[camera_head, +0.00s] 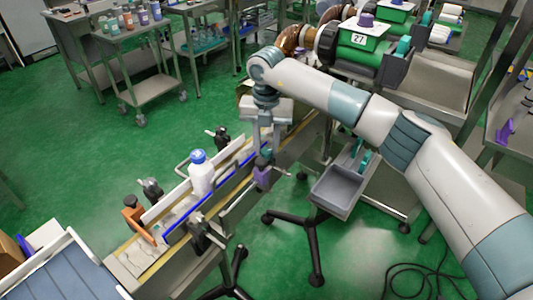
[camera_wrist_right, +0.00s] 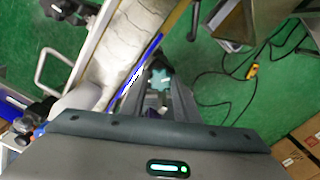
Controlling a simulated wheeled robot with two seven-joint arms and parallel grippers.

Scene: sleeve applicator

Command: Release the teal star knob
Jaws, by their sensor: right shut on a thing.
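The teal star knob (camera_wrist_right: 161,78) shows in the right wrist view at the fingertips of my right gripper (camera_wrist_right: 162,96). The gripper is shut on the knob, and the fingers hide part of it. In the head view my right gripper (camera_head: 265,147) points down at the side of the conveyor, above a purple block (camera_head: 262,173). The knob is mostly hidden there by the fingers. My left gripper is not in view.
Black clamp knobs (camera_head: 151,189) line the conveyor. A grey bin (camera_head: 339,190) stands to the right. Cables (camera_wrist_right: 232,88) lie on the green floor.

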